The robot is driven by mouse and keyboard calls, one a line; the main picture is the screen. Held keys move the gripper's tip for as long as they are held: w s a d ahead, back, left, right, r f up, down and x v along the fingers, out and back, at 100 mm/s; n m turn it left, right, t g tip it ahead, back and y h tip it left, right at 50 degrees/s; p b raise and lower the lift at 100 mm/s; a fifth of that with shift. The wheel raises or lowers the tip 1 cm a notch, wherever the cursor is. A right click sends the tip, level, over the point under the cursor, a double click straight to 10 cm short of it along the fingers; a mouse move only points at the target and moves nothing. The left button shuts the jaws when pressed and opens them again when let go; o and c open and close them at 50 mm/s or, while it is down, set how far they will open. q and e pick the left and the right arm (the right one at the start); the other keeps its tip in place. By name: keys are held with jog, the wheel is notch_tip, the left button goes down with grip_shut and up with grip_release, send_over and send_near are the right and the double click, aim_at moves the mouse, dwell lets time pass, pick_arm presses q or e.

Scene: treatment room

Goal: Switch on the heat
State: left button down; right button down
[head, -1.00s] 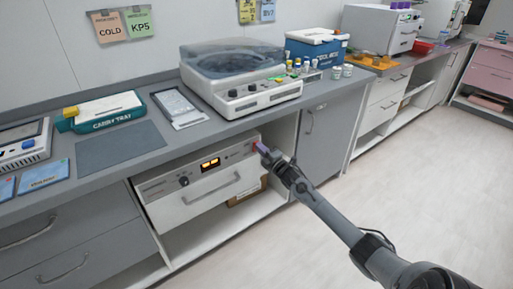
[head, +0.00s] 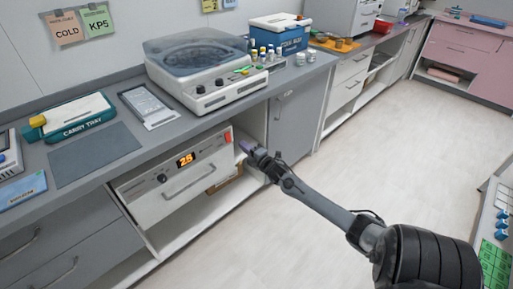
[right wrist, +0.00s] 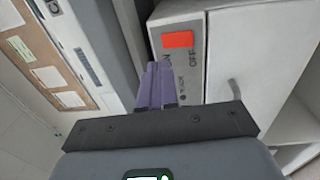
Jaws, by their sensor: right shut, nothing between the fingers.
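The heating unit (head: 165,206) is a white drawer-like box with a handle under the counter. Its display (head: 186,160) is lit orange and appears to read 25. A black knob (head: 162,178) sits left of the display. The red switch (head: 228,138) is at the panel's right end; in the right wrist view the red switch (right wrist: 178,40) has ON and OFF lettering beside it. My right gripper (head: 245,146) is just right of the switch in the head view, its purple fingers (right wrist: 157,85) shut and empty, seemingly apart from it. My left gripper is not in view.
The counter above holds a centrifuge-like machine (head: 205,75), a tablet (head: 148,105), a teal carry tray (head: 72,120) and a blue box (head: 280,32). An open shelf bay lies beneath and beside the unit. The floor (head: 380,150) at right is clear.

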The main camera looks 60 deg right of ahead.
jog(key=s, duration=0.1)
jog(key=s+a+r+p, duration=0.1)
jog(key=s, duration=0.1)
jog(key=s+a+p, duration=0.1)
jog(key=s, duration=0.1)
jog(key=shift+s+r, duration=0.15)
dwell(0.3)
